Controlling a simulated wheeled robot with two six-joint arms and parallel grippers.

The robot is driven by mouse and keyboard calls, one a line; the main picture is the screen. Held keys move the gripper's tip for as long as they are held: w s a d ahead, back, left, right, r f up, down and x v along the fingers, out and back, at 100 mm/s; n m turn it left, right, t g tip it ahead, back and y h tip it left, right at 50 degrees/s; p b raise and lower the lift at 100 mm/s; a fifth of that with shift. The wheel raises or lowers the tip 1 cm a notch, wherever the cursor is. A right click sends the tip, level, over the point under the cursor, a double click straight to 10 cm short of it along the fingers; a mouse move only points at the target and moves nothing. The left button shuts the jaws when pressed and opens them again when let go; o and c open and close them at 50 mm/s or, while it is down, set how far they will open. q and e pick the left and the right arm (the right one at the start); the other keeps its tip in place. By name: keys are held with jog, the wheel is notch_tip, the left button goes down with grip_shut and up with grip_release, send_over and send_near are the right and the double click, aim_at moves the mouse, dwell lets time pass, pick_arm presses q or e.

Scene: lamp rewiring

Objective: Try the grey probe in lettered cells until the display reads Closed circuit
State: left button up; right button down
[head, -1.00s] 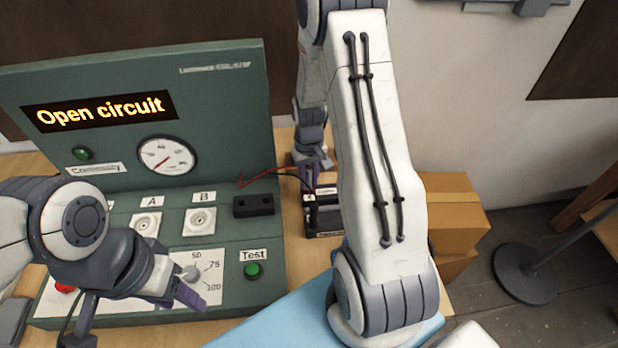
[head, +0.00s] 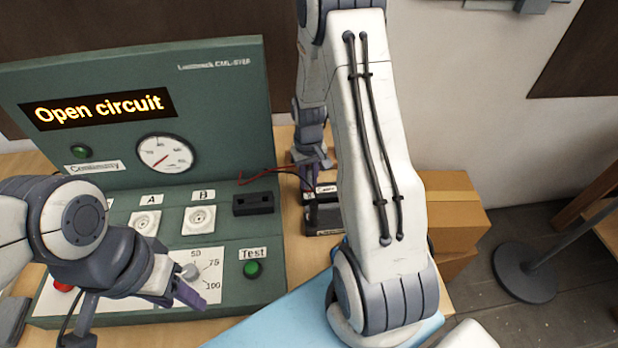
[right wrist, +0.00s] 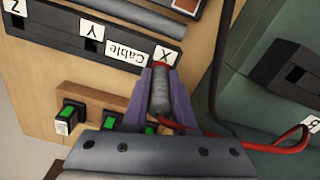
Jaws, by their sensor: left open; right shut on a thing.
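My right gripper (right wrist: 160,100) is shut on the grey probe (right wrist: 160,92), which trails a red lead. The probe's red end is at cell X of the black block labelled Cable (right wrist: 125,52); whether its tip is inside is hidden. Cells Y (right wrist: 91,46) and Z (right wrist: 17,20) show empty beside it. In the head view this gripper (head: 307,178) is small, at the far end of the black block (head: 322,217). The display (head: 98,108) reads Open circuit. My left gripper (head: 188,295) is open and empty, over the front of the green console (head: 225,80).
The console carries a dial gauge (head: 165,153), sockets A (head: 145,222) and B (head: 199,219), a knob (head: 190,271) and a green Test button (head: 253,269). Green-topped parts (right wrist: 72,115) sit in a wooden rack. Cardboard boxes (head: 455,210) stand right of my right arm.

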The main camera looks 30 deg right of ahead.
jog(key=shift+f, duration=0.25)
jog(key=c, duration=0.6)
grip_release()
notch_tip(320, 180, up, 11)
jog(key=shift+f+b, duration=0.2)
jog(key=shift+b, duration=0.7)
jog(key=s+a+r+n, duration=0.2)
jog(key=s+a+r, duration=0.1)
jog(key=a, duration=0.6)
jog(key=s+a+r+n, duration=0.2)
jog(key=s+a+n, duration=0.15)
jog(key=a, duration=0.55)
jog(key=s+a+n, duration=0.1)
jog(key=s+a, duration=0.1)
jog(key=s, duration=0.3)
jog(key=s+a+r+n, duration=0.1)
jog(key=s+a, duration=0.2)
jog(key=s, duration=0.2)
jog(key=s+a+n+y, duration=0.1)
jog(key=s+a+n, duration=0.1)
jog(key=s, duration=0.3)
jog(key=shift+s+a+r, duration=0.15)
jog(key=shift+a+r, duration=0.2)
jog(key=shift+a, duration=0.1)
